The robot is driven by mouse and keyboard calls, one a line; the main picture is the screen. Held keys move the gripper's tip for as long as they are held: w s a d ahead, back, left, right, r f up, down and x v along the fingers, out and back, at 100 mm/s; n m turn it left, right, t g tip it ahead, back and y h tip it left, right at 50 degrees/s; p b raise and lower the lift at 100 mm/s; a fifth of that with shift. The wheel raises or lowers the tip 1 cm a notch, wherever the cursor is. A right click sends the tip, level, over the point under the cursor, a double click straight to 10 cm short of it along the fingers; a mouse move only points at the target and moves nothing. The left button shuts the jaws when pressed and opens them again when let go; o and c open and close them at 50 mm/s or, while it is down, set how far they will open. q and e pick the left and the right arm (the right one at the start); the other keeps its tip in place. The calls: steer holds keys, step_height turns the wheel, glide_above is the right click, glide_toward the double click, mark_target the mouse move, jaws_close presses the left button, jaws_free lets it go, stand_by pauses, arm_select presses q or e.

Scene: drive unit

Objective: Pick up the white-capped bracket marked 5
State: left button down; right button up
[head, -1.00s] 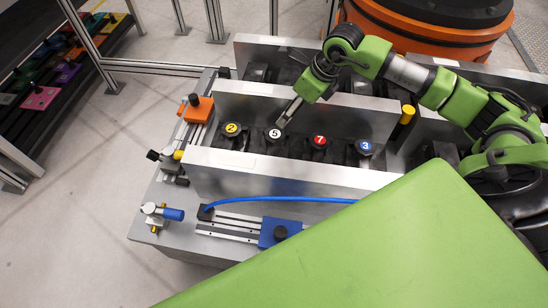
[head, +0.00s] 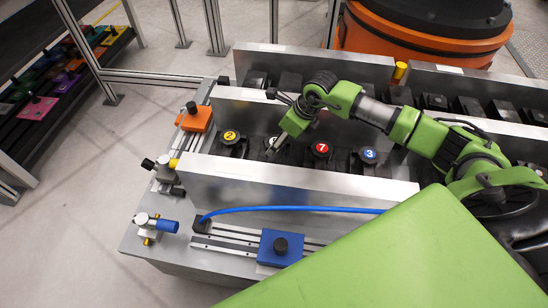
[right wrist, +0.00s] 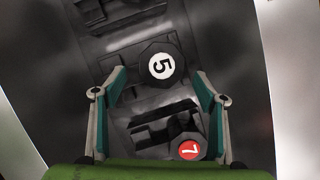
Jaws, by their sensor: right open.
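The white-capped bracket marked 5 (right wrist: 161,65) shows in the right wrist view on its black body, between and slightly beyond the open fingers of my right gripper (right wrist: 158,76). In the head view my right gripper (head: 271,153) hangs over the slot between the yellow-capped bracket 2 (head: 230,137) and the red-capped bracket 7 (head: 321,149), and mostly hides bracket 5. Its fingers are apart and hold nothing. The red cap also shows in the wrist view (right wrist: 190,150), low between the fingers. My left gripper is not in view.
The brackets sit in a row between two metal walls; the front wall (head: 290,185) is close to my gripper. A blue-capped bracket 3 (head: 368,155) stands to the right.

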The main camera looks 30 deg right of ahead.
mark_target(274, 157)
steer(key=x, duration=0.4)
steer(key=shift+d+f, duration=0.1)
jaws_close()
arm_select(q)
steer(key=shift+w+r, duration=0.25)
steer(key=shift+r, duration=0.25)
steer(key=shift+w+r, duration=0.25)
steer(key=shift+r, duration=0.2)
arm_select(e)
steer(key=shift+w+r, duration=0.15)
steer(key=shift+r, duration=0.1)
